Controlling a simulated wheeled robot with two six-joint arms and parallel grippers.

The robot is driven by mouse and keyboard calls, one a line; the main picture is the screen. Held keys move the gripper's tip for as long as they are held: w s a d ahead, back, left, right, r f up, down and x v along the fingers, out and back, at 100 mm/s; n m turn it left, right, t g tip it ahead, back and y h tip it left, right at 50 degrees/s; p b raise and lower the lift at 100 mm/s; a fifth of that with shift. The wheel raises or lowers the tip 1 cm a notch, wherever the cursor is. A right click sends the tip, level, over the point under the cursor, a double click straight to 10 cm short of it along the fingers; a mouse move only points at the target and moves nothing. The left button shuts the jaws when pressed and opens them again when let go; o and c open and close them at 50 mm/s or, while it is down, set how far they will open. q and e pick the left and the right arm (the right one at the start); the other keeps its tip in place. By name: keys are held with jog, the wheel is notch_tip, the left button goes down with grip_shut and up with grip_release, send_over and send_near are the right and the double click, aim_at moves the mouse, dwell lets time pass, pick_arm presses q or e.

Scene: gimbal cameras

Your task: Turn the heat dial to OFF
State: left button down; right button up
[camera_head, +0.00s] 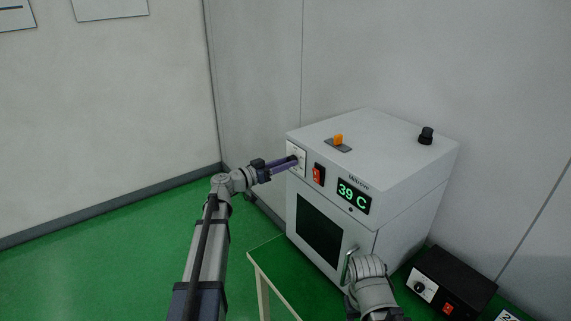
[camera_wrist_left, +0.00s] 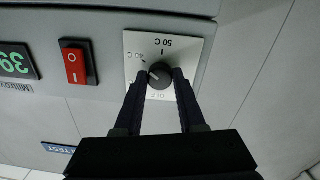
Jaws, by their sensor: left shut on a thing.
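The heat dial (camera_wrist_left: 160,75) is a round black knob on a pale square plate (camera_wrist_left: 135,43) marked 50 C, 40 C and OFF, upside down in the left wrist view. A short white mark on the knob lies on its left side in that view; the exact setting is hard to read. My left gripper (camera_wrist_left: 160,79) is shut on the dial, one finger on each side. In the head view my left gripper (camera_head: 291,161) reaches the dial plate (camera_head: 300,152) at the oven's upper left front and partly hides it. My right gripper's fingers do not show.
The white oven (camera_head: 405,170) stands on a green-topped table (camera_head: 268,254). A red switch (camera_head: 318,174) and a display reading 39 C (camera_head: 353,196) sit right of the dial. My right arm is near the door handle (camera_head: 348,265). A black box (camera_head: 455,281) stands at right.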

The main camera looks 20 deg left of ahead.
pick_arm(q)
jog(key=shift+n, duration=0.3)
jog(key=n, duration=2.4)
jog(key=shift+s+d+r+n+t+y, duration=0.1)
jog(key=shift+n+t+y, duration=0.2)
jog(key=shift+t, duration=0.1)
jog(key=c, duration=0.5)
grip_release()
